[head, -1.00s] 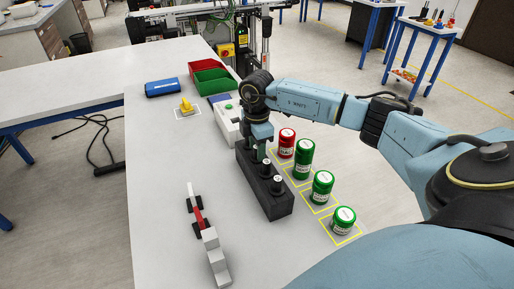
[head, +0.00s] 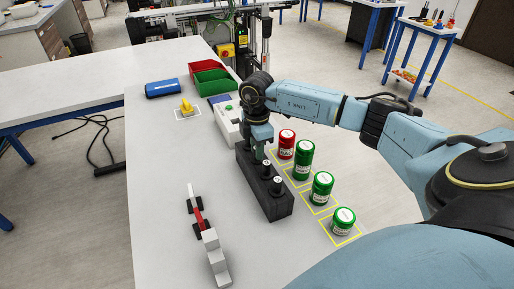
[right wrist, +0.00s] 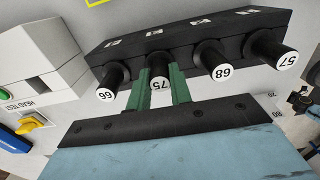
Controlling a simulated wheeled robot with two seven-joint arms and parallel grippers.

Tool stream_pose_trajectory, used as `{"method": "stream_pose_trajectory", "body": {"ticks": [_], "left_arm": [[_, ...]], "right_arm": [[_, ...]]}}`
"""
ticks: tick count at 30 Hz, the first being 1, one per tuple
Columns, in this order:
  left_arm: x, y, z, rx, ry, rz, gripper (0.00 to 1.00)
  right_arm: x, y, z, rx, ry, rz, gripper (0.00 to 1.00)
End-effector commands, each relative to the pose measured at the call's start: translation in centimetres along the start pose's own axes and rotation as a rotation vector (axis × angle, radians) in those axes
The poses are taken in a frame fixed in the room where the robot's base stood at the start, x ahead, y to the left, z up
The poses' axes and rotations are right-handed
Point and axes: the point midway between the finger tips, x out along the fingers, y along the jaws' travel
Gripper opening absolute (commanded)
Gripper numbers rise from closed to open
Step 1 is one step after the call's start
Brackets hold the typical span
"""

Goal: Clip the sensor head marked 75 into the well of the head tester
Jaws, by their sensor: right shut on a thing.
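The sensor head marked 75 (right wrist: 161,85) is a black cylinder with a white end label. It stands in the black rack (head: 263,198), in a row with heads marked 66 (right wrist: 105,94), 68 (right wrist: 221,72) and 57 (right wrist: 287,60). My right gripper (head: 259,153) is over the rack. In the right wrist view its green fingers (right wrist: 160,80) are shut on head 75, one on each side. The gripper hides head 75 in the head view. The head tester (head: 228,124) is a white box with a green button, just beyond the rack. Its well cannot be made out. My left gripper is out of view.
Green and red canisters (head: 321,188) stand in yellow-outlined squares right of the rack. A red and a green bin (head: 211,82), a blue case (head: 162,88) and a yellow object (head: 186,106) are farther back. A white-and-red stepped object (head: 210,245) lies at front left. The table's left middle is clear.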

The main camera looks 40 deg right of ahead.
Motion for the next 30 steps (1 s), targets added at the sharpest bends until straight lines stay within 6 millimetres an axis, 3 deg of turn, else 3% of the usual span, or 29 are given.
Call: {"method": "stream_pose_trajectory", "body": {"ticks": [30], "left_arm": [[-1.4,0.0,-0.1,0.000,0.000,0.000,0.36]], "right_arm": [[-1.6,0.0,0.0,0.000,0.000,0.001,0.00]]}}
